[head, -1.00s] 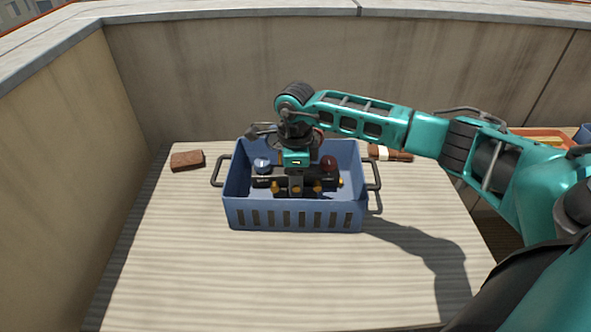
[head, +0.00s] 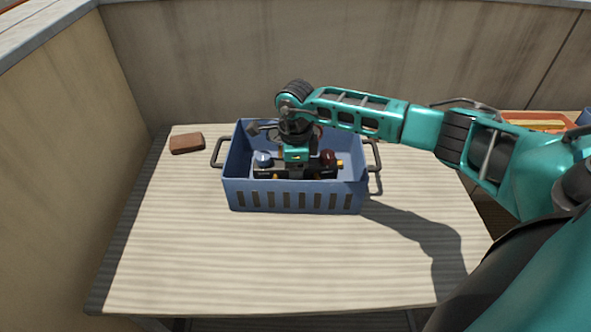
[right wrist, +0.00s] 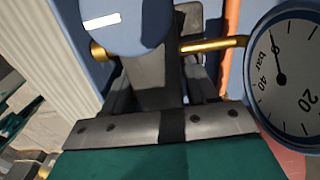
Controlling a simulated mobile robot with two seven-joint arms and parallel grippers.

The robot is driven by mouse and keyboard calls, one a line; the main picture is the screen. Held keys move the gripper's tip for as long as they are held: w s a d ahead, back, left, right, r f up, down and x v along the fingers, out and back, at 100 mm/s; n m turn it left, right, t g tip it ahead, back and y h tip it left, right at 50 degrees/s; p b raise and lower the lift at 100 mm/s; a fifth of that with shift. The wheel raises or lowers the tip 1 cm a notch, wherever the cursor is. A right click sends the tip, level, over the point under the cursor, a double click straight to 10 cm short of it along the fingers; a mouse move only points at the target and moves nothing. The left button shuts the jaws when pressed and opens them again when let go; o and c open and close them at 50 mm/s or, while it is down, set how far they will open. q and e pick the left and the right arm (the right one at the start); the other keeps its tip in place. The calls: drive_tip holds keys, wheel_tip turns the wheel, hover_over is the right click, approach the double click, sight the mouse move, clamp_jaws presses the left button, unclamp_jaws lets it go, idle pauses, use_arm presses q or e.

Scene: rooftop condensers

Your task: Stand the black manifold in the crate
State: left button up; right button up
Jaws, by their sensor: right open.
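The blue crate (head: 290,198) stands on the table with a handle at each end. The black manifold (head: 265,172) is inside it, roughly level, with a blue knob on the left, a dark red knob on the right and brass fittings. Its lower part is hidden by the crate's front wall. My right gripper (head: 297,166) reaches down into the crate over the manifold's middle. In the right wrist view, the open jaws (right wrist: 165,88) are around the manifold's grey middle part, close to it. A blue knob and a round pressure gauge (right wrist: 287,78) flank it. My left gripper is not in view.
A brown block (head: 187,143) lies on the table (head: 190,240) left of the crate. An orange tray (head: 535,122) stands beyond the table at the right. Walls rise behind and at the left. The table's front part is clear.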

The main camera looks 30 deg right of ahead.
drive_tip(key=shift+r, duration=0.25)
wheel_tip(320, 180, up, 12)
drive_tip(key=shift+f, duration=0.1)
idle(0.6)
